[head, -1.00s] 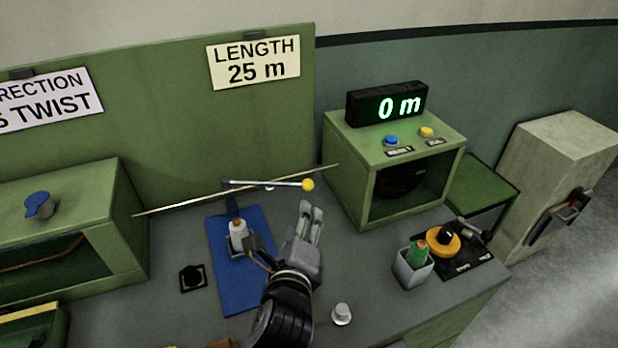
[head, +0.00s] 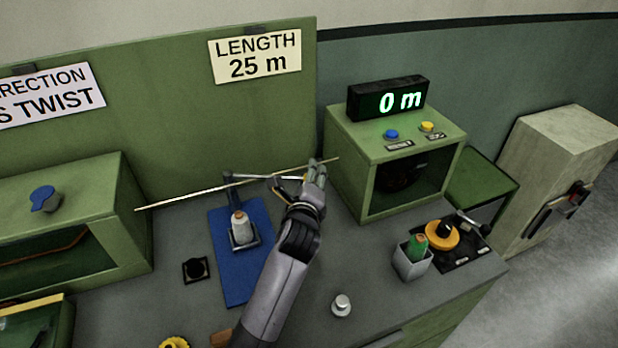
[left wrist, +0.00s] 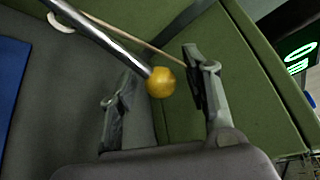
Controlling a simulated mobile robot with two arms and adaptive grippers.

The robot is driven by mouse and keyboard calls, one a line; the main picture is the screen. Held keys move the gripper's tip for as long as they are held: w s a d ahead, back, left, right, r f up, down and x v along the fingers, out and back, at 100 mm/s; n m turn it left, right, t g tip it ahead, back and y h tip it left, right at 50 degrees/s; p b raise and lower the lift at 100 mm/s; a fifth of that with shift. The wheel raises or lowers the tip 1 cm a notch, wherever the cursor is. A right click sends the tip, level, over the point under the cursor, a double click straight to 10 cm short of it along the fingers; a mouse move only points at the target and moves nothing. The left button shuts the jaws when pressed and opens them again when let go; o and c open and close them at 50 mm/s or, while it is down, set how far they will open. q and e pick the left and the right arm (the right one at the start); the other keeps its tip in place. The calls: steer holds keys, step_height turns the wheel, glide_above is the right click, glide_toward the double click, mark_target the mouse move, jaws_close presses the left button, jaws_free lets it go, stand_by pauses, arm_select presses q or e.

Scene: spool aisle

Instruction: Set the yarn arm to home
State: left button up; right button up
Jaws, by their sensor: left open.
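The yarn arm (head: 258,177) is a thin metal rod on a post at the back of a blue base plate (head: 232,283). It points right and ends in a yellow ball knob, partly hidden in the head view by my left gripper (head: 316,170). In the left wrist view the yellow knob (left wrist: 161,82) and the rod (left wrist: 108,40) show clearly. My left gripper (left wrist: 162,75) is open, with the knob between its two fingers and no clear grip on it. My right gripper is not in view.
A white spool (head: 239,227) stands on the blue plate. A pale thin strand (head: 180,200) runs behind the yarn arm towards the green box (head: 350,185) with the 0 m display (head: 388,99). A silver knob (head: 341,304) is near the front.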

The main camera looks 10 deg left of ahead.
arm_select(q)
jaws_close()
stand_by(0.6)
stand_by(0.3)
